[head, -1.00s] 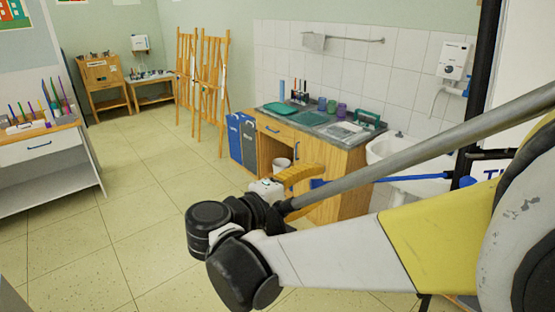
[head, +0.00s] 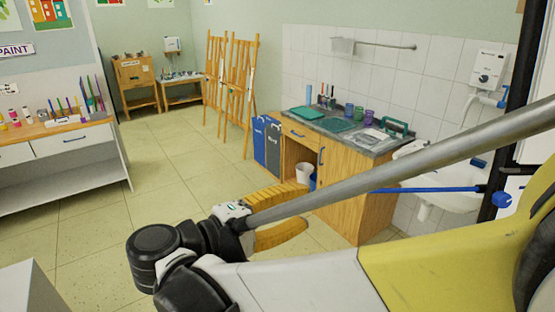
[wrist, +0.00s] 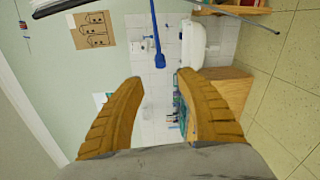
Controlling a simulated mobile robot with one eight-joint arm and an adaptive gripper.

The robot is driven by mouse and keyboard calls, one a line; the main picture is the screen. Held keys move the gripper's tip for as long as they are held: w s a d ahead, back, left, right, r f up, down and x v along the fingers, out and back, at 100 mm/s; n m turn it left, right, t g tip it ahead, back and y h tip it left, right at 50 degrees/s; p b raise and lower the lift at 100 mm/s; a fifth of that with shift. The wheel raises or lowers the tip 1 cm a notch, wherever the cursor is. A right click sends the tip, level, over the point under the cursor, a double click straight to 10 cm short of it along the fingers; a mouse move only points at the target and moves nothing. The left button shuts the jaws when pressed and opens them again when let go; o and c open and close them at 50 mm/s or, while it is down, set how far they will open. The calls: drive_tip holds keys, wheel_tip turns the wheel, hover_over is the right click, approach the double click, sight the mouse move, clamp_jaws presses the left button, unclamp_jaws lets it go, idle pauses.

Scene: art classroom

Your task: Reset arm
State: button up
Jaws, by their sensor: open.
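My gripper (head: 306,212) has orange-yellow ribbed fingers and shows in the head view behind my arm links, in front of the wooden sink cabinet. In the wrist view my gripper (wrist: 163,95) is open, with its two fingers apart and nothing between them. The wrist picture is turned on its side. My arm reaches in from the right edge of the head view, bent at a black joint low in the picture. Part of the gripper is hidden by the arm's grey rod.
The wooden cabinet (head: 350,190) with jars and trays stands beyond the arm, beside a white washbasin (head: 450,190). Two easels (head: 230,85) and two bins (head: 267,145) stand farther back. A white shelf unit (head: 70,185) is at left. The tiled floor (head: 165,185) between is clear.

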drive_tip(key=s+d+f+m+g+y+b, duration=0.1)
drive_tip(key=s+d+f+g+y, duration=0.15)
drive_tip(key=d+f+y, duration=0.6)
drive_tip(key=s+d+f+m+t+y+b, duration=0.1)
drive_tip(key=s+d+f+m+y, duration=0.1)
drive_tip(key=s+f+m+y, duration=0.3)
drive_tip(key=shift+s+d+f+m+y, duration=0.35)
drive_tip(key=shift+f+m+y, duration=0.3)
drive_tip(key=shift+m, duration=0.25)
drive_tip(key=shift+f, duration=0.1)
